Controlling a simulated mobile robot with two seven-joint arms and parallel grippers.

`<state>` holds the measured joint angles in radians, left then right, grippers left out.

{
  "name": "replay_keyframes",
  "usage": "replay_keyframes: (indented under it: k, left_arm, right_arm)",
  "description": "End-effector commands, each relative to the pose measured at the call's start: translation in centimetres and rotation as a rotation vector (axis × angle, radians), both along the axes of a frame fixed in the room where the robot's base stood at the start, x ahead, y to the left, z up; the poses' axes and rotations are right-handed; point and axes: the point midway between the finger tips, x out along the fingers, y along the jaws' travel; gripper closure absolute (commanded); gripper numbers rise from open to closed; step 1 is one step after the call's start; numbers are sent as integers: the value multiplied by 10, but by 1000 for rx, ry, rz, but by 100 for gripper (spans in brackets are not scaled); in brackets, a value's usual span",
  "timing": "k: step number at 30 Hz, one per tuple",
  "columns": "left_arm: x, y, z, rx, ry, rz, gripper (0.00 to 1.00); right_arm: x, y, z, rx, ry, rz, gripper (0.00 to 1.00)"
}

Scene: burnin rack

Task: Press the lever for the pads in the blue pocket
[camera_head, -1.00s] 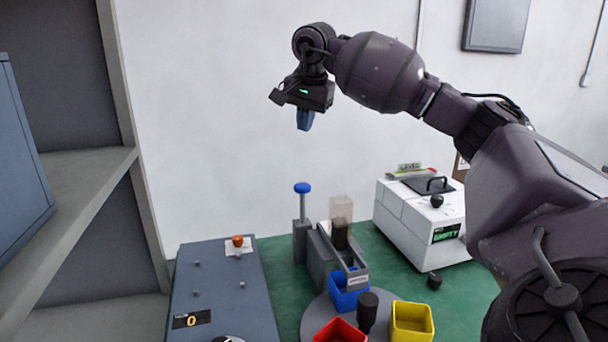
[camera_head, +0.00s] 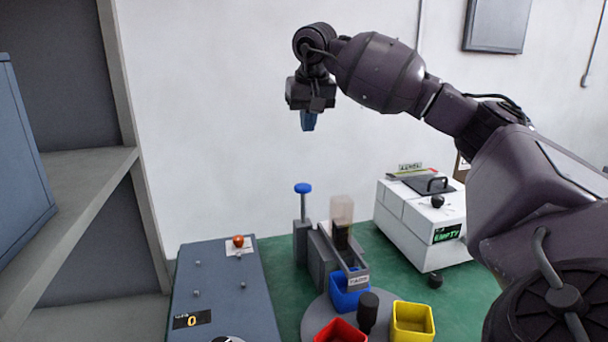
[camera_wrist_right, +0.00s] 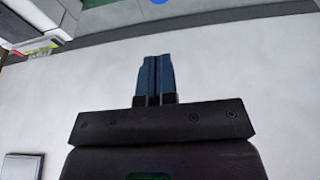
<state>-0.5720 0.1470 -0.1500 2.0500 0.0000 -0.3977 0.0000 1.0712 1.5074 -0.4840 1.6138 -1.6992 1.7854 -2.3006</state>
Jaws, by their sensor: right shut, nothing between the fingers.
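The lever, a grey post with a blue round knob (camera_head: 303,188), stands upright on the green table beside the pad dispenser (camera_head: 341,236). The dispenser has a clear hopper with dark contents and a chute labelled as pads. The blue pocket (camera_head: 350,292) sits under the chute on a grey round turntable. My right gripper (camera_head: 308,122) is shut and empty, pointing down, well above the knob and apart from it. In the right wrist view its blue fingers (camera_wrist_right: 154,78) are together, and the blue knob (camera_wrist_right: 158,2) shows at the top edge. My left gripper is out of view.
A red pocket (camera_head: 340,331) and yellow pocket (camera_head: 412,321) share the turntable with a dark central knob (camera_head: 368,310). A white machine reading EMPTY (camera_head: 420,222) stands right. A blue-grey console reading 0 (camera_head: 222,290) stands left, near shelving (camera_head: 85,190).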

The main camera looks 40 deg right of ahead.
Motion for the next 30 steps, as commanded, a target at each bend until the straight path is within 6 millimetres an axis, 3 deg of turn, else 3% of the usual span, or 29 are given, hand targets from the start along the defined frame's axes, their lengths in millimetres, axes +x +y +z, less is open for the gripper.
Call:
replay_keyframes:
  k: [8, 21, 30]
  left_arm:
    - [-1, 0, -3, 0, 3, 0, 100]
    - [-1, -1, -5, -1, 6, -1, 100]
    - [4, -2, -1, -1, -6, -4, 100]
  right_arm:
    - [4, -2, -18, 1, 4, -1, 100]
    - [23, -12, -91, 2, 5, -2, 100]
    - [24, -13, -128, 1, 2, -1, 100]
